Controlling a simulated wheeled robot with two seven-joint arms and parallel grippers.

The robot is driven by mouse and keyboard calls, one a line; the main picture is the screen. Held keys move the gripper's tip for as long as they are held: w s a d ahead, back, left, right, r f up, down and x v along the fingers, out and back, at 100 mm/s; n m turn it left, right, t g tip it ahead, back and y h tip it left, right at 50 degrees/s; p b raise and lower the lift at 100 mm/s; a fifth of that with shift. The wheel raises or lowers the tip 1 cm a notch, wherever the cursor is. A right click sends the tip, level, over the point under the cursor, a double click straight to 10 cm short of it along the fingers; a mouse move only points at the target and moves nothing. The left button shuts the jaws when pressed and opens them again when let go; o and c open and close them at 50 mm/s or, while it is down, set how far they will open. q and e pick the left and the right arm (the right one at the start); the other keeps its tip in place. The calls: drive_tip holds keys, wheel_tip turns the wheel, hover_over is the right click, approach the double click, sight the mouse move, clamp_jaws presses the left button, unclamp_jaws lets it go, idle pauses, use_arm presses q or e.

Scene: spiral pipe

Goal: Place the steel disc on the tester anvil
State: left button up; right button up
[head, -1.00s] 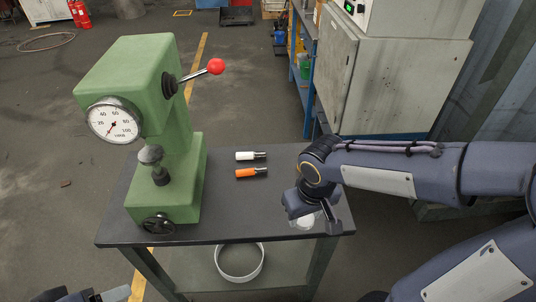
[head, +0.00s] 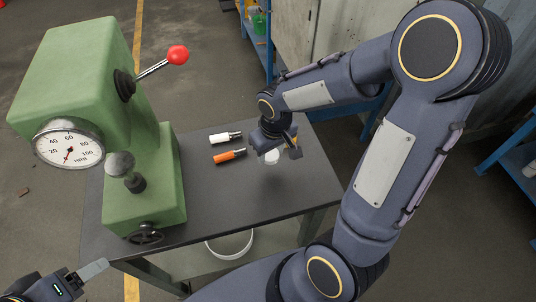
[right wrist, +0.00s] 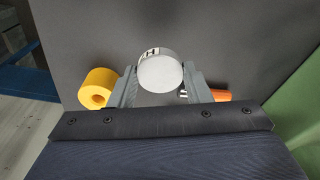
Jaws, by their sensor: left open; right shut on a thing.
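The steel disc (head: 272,157) is a pale round piece over the right part of the dark table. In the right wrist view the disc (right wrist: 160,73) sits between both fingers of my right gripper (right wrist: 160,82), which is shut on it. In the head view my right gripper (head: 277,151) partly covers it; its height above the table is hard to tell. The green hardness tester (head: 145,190) stands on the left, with a dark post (head: 136,184), apparently its anvil, under a grey rounded piece (head: 119,164). My left gripper (head: 85,275) is open and empty at the lower left, partly out of frame.
A white-handled piece (head: 220,138) and an orange-handled piece (head: 230,156) lie between tester and disc. A yellow ring (right wrist: 98,88) lies beside my right gripper. The tester's red-knobbed lever (head: 177,56) sticks out rightward. The table's front middle (head: 225,205) is clear.

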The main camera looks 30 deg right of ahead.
sight(268, 157)
drive_tip(key=shift+w+d+f, duration=0.2)
drive_tip(key=shift+w+f, duration=0.75)
drive_tip(key=shift+f, duration=0.2)
drive_tip(key=shift+w+f, duration=0.15)
drive_tip(key=shift+f, duration=1.55)
drive_tip(key=shift+f, duration=0.25)
drive_tip(key=o, duration=1.2)
drive_tip(key=shift+r, duration=0.1)
drive_tip(key=shift+r, duration=0.1)
